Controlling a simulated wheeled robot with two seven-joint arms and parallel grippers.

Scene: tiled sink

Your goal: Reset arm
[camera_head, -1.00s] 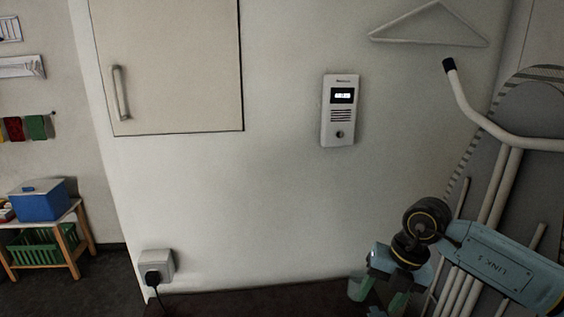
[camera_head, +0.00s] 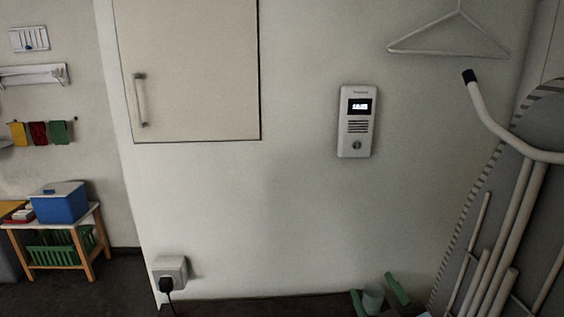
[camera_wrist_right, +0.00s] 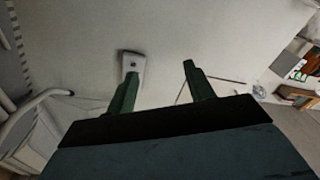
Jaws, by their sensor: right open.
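My right gripper (camera_head: 372,284) shows at the bottom of the head view, with its two green fingers spread apart. In the right wrist view the same gripper (camera_wrist_right: 160,70) is open, and nothing is held between its fingers. Only the finger ends and a little of the hand show in the head view; most of the right arm is out of frame. My left gripper is in neither view.
A wall intercom (camera_head: 355,121), cabinet door (camera_head: 190,70), plugged socket (camera_head: 170,272) and hanger (camera_head: 450,50) are on the wall. White tubes (camera_head: 510,220) stand right; a blue box (camera_head: 60,203) sits left.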

